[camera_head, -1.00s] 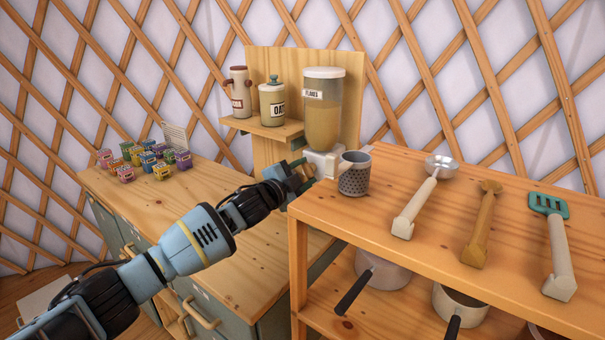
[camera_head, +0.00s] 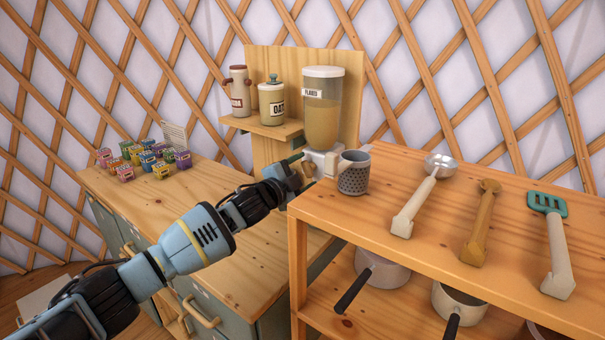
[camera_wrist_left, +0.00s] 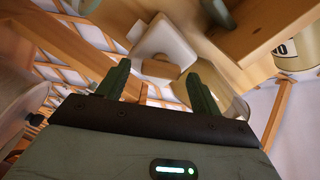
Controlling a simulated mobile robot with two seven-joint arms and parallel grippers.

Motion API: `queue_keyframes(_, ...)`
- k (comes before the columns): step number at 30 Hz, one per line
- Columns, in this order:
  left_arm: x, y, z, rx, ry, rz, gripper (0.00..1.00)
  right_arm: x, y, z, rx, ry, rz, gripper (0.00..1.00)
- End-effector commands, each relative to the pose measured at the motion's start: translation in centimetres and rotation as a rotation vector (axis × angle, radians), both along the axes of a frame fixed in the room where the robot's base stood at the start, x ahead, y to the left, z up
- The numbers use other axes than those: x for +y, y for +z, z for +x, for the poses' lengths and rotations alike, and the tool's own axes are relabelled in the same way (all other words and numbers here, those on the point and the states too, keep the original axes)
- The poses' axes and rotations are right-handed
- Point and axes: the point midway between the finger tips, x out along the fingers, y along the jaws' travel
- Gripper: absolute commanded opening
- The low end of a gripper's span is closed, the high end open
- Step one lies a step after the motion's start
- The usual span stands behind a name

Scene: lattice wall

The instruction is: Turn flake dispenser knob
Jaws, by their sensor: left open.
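The flake dispenser (camera_head: 322,110) is a clear canister with a white lid and a FLAKES label, partly full, on a wooden backboard. Its white base (camera_wrist_left: 165,45) shows in the left wrist view with a tan knob (camera_wrist_left: 160,69) on it. A speckled grey cup (camera_head: 354,178) stands beside the base at the shelf edge. My left gripper (camera_head: 304,166) is at the base's left side. In the left wrist view my left gripper (camera_wrist_left: 157,74) is open, with the knob between its fingertips in the picture. I cannot tell whether they touch it. My right gripper is not in view.
An OATS jar (camera_head: 271,100) and another jar (camera_head: 238,92) stand on a small wall shelf. A ladle (camera_head: 425,190), a wooden spoon (camera_head: 481,220) and a spatula (camera_head: 555,245) lie on the right shelf top (camera_head: 330,215). Several small colored boxes (camera_head: 150,160) stand on the left counter.

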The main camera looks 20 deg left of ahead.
Motion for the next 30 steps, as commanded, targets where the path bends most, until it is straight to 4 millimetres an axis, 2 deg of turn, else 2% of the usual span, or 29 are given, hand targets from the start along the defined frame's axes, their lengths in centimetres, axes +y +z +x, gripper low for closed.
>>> queue_keyframes(7,0.4,0.1,-0.9,-0.002,0.000,0.000,0.65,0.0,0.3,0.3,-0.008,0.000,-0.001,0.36)
queue_keyframes(21,2.3,0.0,-6.4,0.000,-0.001,0.000,0.65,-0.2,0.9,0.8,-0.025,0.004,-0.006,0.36)
queue_keyframes(30,2.7,0.0,-7.4,-0.001,0.000,0.000,0.65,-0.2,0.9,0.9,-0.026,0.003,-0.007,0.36)
